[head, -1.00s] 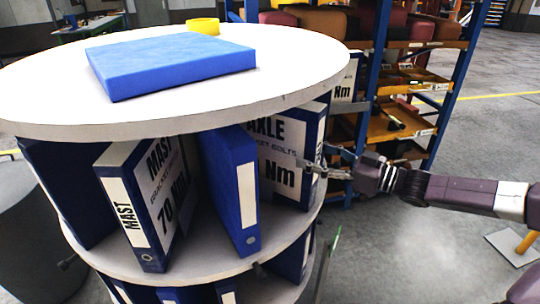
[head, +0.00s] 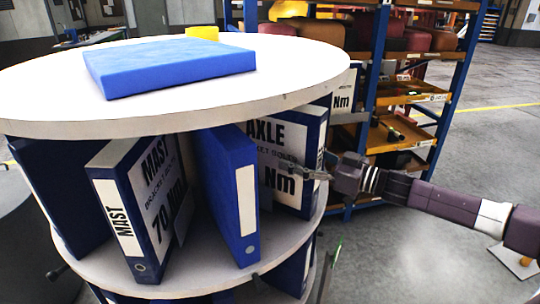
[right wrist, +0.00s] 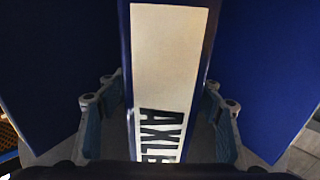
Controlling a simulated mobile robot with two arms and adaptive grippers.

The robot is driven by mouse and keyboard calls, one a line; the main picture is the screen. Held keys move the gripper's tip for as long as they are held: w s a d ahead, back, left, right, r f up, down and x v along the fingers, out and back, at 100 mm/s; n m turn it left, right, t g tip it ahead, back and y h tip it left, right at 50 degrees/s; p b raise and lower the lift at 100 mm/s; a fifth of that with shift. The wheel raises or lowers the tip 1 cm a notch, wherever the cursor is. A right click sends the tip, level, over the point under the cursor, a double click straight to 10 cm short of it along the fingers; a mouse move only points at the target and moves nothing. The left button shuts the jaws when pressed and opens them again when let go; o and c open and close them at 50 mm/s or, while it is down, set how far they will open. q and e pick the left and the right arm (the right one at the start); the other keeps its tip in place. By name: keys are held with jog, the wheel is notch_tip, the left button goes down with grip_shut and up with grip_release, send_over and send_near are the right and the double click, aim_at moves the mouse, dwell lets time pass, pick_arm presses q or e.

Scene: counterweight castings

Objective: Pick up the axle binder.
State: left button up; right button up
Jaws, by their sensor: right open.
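The axle binder (head: 282,158) stands upright on the shelf of the round carousel, its "AXLE" cover facing left and its blue edge at the right rim. In the right wrist view its white spine label (right wrist: 168,60) reads "AXLE" and fills the middle. My right gripper (head: 312,172) comes in from the right at the binder's outer edge. In the right wrist view the open fingers (right wrist: 160,108) stand on either side of the spine, with visible gaps. My left gripper is not in view.
A blue binder (head: 232,190) and the mast binder (head: 118,215) stand to the left on the same shelf. A blue-framed rack (head: 448,105) stands behind; open floor lies at right.

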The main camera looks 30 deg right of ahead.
jog(key=shift+w+a, duration=0.35)
jog(key=shift+w, duration=0.15)
jog(key=shift+c, duration=0.2)
grip_shut()
jog(key=shift+r, duration=0.2)
